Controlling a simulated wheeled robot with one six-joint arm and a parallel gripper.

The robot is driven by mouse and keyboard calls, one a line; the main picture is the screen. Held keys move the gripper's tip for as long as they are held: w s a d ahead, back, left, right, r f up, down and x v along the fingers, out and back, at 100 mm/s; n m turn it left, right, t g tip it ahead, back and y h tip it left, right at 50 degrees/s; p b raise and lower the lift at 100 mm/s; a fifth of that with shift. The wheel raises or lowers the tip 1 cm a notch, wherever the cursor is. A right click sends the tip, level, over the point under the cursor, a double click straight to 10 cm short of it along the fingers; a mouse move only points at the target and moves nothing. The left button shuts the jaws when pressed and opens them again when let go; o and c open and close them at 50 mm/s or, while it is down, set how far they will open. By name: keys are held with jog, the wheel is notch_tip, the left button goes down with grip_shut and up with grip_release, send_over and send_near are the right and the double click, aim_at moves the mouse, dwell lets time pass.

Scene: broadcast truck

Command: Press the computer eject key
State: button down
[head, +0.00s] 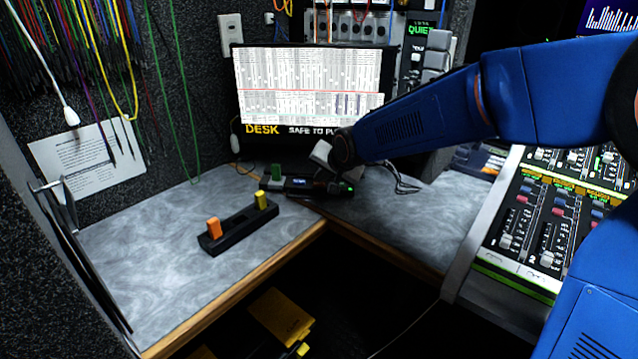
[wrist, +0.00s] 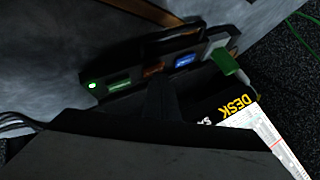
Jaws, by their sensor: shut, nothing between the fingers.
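A low black device (head: 300,186) stands on the desk below the monitor, with a green stick (head: 277,173) upright in its left end, a small blue display and a green light at its right end. In the wrist view the device's front (wrist: 136,79) shows a blue display (wrist: 186,61), a small orange-brown patch (wrist: 153,70), a green strip and a lit green dot. No eject lettering is legible, so I cannot tell which part is the key. My gripper (wrist: 160,82) is shut and empty, its dark tip close to the device near the orange-brown patch. I cannot tell whether it touches.
The monitor (head: 310,85) with the DESK sign stands close behind my gripper. A black holder (head: 240,231) with an orange and a yellow stick is at the front left. A mixing console (head: 545,220) is at the right. The left desk (head: 160,260) is mostly clear.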

aim_at(321, 186)
jog(key=shift+r, duration=0.8)
jog(key=shift+r, duration=2.5)
jog(key=shift+s+a, duration=0.1)
